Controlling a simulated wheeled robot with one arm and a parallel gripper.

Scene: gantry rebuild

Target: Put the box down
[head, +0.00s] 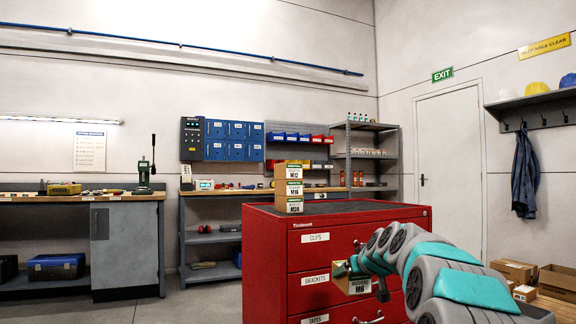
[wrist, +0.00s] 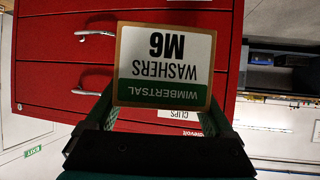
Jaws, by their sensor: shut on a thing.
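A small cardboard box (wrist: 165,65) with a white and green label reading "Washers M6" fills the middle of the wrist view, its text upside down there. My gripper (wrist: 162,108) is shut on it, with a dark finger on either side. In the head view the box (head: 352,284) is held in front of the drawers of a red cabinet (head: 268,250), below the level of its top. The cabinet's dark top (head: 350,207) carries a stack of similar boxes (head: 289,187) labelled M12, M16 and M24 near its left end.
The cabinet top to the right of the stack looks clear. Drawer handles (head: 369,319) stick out from the front. A workbench (head: 130,198) stands at the left, and grey shelves (head: 365,160) stand behind. Cardboard boxes (head: 558,280) lie at the right edge.

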